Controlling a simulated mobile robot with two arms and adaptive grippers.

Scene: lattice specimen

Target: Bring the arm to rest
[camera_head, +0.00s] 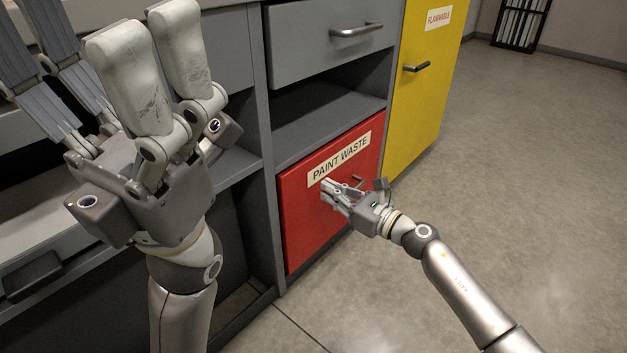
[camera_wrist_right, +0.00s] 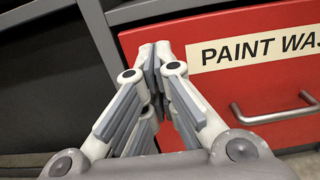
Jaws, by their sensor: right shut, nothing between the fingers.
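My right gripper (camera_head: 325,187) is shut and empty. In the head view its arm comes in from the lower right, and its fingers appear in front of the red drawer front, just below the PAINT WASTE label (camera_head: 340,158). In the right wrist view its fingertips (camera_wrist_right: 155,52) meet, left of the label and the drawer handle (camera_wrist_right: 275,110). I cannot tell whether they touch the drawer. My left gripper (camera_head: 85,40) stands large at the left of the head view, fingers pointing up and spread apart, with nothing seen between them.
The red drawer (camera_head: 305,225) sits low in a grey cabinet, under an open shelf (camera_head: 320,120) and a grey drawer (camera_head: 315,40). A yellow FLAMMABLE cabinet (camera_head: 425,90) stands to its right. A dark rack (camera_head: 520,22) stands far back. The floor (camera_head: 540,150) at right is clear.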

